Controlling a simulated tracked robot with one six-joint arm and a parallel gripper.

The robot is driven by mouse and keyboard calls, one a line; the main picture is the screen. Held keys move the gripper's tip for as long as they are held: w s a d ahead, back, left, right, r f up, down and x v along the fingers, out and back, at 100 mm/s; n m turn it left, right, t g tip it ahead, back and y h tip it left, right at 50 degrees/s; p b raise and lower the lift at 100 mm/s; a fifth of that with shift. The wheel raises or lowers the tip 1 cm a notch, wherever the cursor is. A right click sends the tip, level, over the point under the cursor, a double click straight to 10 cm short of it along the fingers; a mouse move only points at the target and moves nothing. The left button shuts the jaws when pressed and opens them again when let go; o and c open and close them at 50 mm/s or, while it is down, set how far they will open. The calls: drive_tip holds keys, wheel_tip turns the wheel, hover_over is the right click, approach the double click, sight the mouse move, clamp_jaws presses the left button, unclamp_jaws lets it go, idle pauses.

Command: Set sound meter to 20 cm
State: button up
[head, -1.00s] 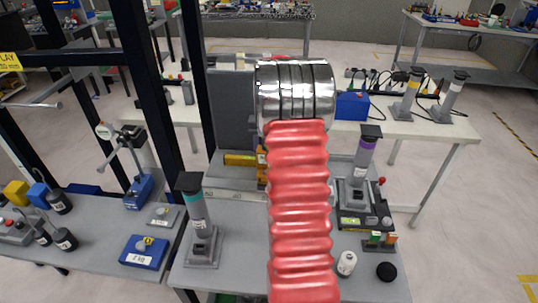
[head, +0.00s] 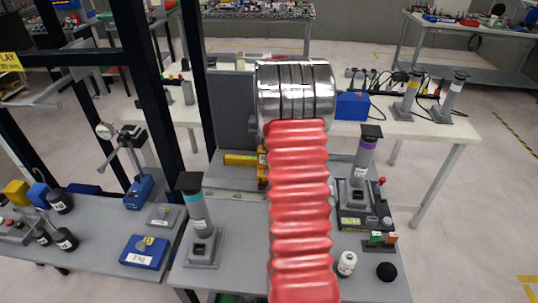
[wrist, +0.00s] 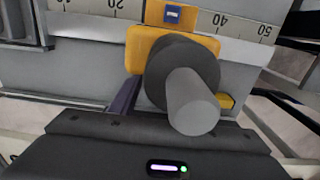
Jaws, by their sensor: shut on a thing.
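A yellow carriage (wrist: 143,45) with a dark round part and a grey cylinder (wrist: 192,103) facing the camera sits on a ruled rail (wrist: 92,27) in the wrist view. I take it for the sound meter's slide. In the head view, a yellow part (head: 240,159) shows beside my red arm, which hides the gripper.
A stand with a teal band (head: 198,215) stands to the left on the table, and one with a purple band (head: 363,160) to the right. A blue box (head: 352,106) is behind.

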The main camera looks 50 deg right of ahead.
drive_tip(key=s+d, duration=0.4)
drive_tip(key=s, duration=0.1)
drive_tip(key=s+d, duration=0.2)
drive_tip(key=shift+s+d+r, duration=0.1)
drive_tip(key=shift+s+d, duration=0.05)
drive_tip(key=shift+s, duration=0.25)
drive_tip(key=o, duration=1.3)
wheel_tip(320, 180, up, 14)
drive_tip(key=shift+f, duration=0.2)
drive_tip(key=shift+f, duration=0.15)
wheel_tip(320, 180, down, 13)
drive_tip(key=shift+r, duration=0.1)
idle(0.3)
drive_tip(key=shift+r, duration=0.1)
